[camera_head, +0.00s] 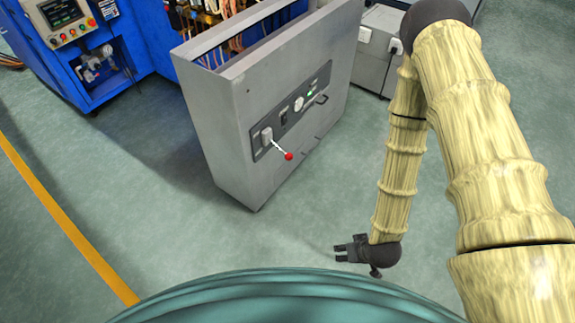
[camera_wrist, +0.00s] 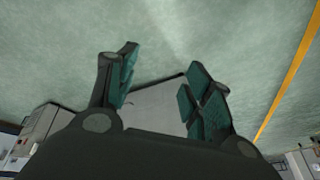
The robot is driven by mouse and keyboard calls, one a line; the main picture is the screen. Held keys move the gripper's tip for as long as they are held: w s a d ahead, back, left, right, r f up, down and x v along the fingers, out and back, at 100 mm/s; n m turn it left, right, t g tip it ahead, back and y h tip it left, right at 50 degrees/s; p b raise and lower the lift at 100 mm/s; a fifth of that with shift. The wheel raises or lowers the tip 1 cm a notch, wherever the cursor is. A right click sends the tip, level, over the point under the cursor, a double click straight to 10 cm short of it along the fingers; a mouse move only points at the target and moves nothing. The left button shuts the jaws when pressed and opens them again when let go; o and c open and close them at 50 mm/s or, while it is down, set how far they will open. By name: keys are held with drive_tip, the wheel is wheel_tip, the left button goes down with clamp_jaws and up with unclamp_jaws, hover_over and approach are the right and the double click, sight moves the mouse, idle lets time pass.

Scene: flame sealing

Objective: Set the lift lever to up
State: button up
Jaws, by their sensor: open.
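The lift lever (camera_head: 282,151) has a pale shaft and a red knob, and it sticks out from the dark control strip on the grey cabinet (camera_head: 222,140). In the head view its shaft slants downward to the right from its mount. My gripper (camera_head: 340,253) is low, near the bottom middle of the head view, below and to the right of the lever and well apart from it. In the wrist view my gripper (camera_wrist: 158,98) has its fingers spread, with nothing between them. The lever cannot be made out in the wrist view.
The control strip also holds a dark switch (camera_head: 284,115) and a green light (camera_head: 311,92). A blue machine (camera_head: 135,45) with a button panel (camera_head: 70,25) stands at the back left. A grey box (camera_head: 376,50) stands behind my arm. The floor (camera_head: 150,200) before the cabinet is clear.

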drive_tip(key=w+a+f+n+t+y+b, duration=0.25)
drive_tip(key=w+b, duration=0.25)
drive_tip(key=w, duration=0.4)
drive_tip(key=w+a+f+n+t+y+b, duration=0.1)
drive_tip(key=w+a+f+t+b, duration=0.2)
drive_tip(key=w, duration=0.5)
drive_tip(key=n+t+y+b, duration=0.45)
drive_tip(key=y+b, duration=0.25)
drive_tip(key=b, duration=0.4)
approach(289, 156)
drive_tip(key=shift+n+g, duration=0.4)
drive_tip(key=x, duration=0.3)
drive_tip(key=b+x, duration=0.1)
drive_tip(key=x, duration=0.3)
drive_tip(key=f+b+x, duration=0.1)
drive_tip(key=x, duration=0.2)
drive_tip(key=shift+w, duration=0.5)
drive_tip(key=shift+d, duration=0.1)
clamp_jaws()
